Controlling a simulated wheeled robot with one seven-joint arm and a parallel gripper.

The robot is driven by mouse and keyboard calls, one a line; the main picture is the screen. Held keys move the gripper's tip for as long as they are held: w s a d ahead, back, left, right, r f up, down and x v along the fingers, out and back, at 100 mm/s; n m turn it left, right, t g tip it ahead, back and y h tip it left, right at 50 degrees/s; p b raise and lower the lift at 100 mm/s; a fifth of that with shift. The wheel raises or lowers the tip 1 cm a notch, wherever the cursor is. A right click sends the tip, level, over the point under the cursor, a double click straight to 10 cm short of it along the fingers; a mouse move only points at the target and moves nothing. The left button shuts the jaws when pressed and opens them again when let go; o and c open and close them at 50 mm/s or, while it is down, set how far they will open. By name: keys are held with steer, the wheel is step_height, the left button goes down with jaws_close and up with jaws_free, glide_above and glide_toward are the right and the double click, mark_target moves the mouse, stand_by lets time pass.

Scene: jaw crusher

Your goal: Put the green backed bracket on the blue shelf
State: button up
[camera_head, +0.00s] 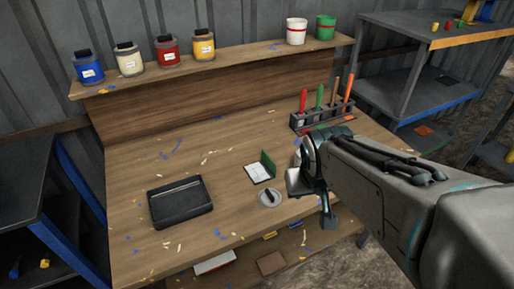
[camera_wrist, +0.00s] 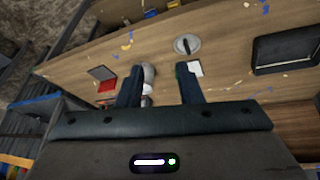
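The green backed bracket is an L shape with an upright green plate (camera_head: 268,164) and a flat white base (camera_head: 256,173), standing mid-table. In the wrist view its white part (camera_wrist: 196,68) shows beside my right-hand finger, which hides much of the rest. My gripper (camera_head: 312,195) is right of the bracket in the head view, apart from it. In the wrist view its two fingers (camera_wrist: 158,82) are spread with nothing held between them. A dark shelf unit with blue edging (camera_head: 75,190) stands at left. The rack at right has a blue-edged lower shelf (camera_head: 436,112).
A round dish with a black item (camera_head: 270,198) lies in front of the bracket, and a black tray (camera_head: 180,202) to its left. A tool holder (camera_head: 322,118) stands behind my gripper. Jars line the back ledge (camera_head: 230,57). A white object (camera_wrist: 149,72) is near my left-hand finger.

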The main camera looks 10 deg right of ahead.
steer(key=w+d+f+n+t+b, duration=0.1)
steer(key=w+d+f+t+b, duration=0.15)
steer(key=w+f, duration=0.3)
steer(key=w+d+f+t+b, duration=0.2)
steer(key=w+f+b, duration=0.15)
steer(key=w, duration=0.35)
steer(key=n+t+y+b, duration=0.2)
steer(key=t+y+b, duration=0.2)
steer(key=b, duration=0.1)
glide_toward(270, 158)
steer(key=s+d, duration=0.2)
steer(key=s, duration=0.1)
steer(key=shift+s+d+f, duration=0.1)
steer(key=shift+d+f, duration=0.1)
steer(key=shift+w+a+f+n+t+y+b, duration=0.2)
steer(key=shift+a+n+t+y+b, duration=0.1)
steer(key=shift+y, duration=0.5)
steer(key=shift+w+a, duration=0.15)
steer(key=shift+w, duration=0.15)
steer(key=b+x, duration=0.1)
steer(key=x, duration=0.6)
steer(key=shift+w+a+r, duration=0.1)
steer(key=shift+r+x, duration=0.2)
steer(key=shift+x, duration=2.75)
steer(key=shift+w, duration=0.1)
